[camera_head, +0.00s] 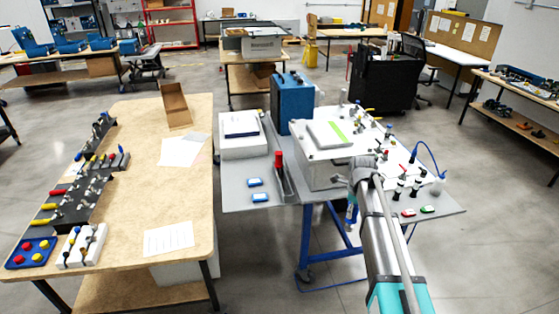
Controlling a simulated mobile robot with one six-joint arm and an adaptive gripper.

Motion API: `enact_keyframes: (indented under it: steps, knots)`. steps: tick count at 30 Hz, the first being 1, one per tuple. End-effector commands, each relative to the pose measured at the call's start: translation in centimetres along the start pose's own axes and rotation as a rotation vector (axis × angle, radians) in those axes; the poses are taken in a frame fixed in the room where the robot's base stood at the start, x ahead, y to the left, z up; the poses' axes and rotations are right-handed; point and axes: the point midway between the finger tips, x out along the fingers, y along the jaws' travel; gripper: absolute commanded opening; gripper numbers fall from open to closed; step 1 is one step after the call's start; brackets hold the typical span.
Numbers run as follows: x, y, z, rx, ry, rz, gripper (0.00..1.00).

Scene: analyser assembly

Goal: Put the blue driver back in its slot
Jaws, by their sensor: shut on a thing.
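My arm reaches in from the lower right to the front edge of the grey cart. My gripper (349,190) is at its end, mostly hidden behind my wrist. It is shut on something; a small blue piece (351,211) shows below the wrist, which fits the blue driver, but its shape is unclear. On the wooden table at left stand a black tool rack (76,212) with red and yellow handles, a smaller rack (108,163) behind it, and a white rack (87,248) in front. I cannot tell which slot belongs to the blue driver.
The grey cart (243,200) carries a white analyser (318,172), a blue box (292,103) and several small parts. A blue tray (27,259) with coloured knobs is at the wooden table's (125,235) front left. The table's middle is mostly clear. A floor gap separates table and cart legs.

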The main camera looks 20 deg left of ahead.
Motion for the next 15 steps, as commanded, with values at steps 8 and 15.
enact_keyframes:
  steps: [8, 15]
  knots:
    - [0.0, 0.7, 1.0, -0.016, 0.0, 0.0, 0.0]
    - [0.0, 1.0, 1.4, -0.023, 0.0, 0.0, 0.0]
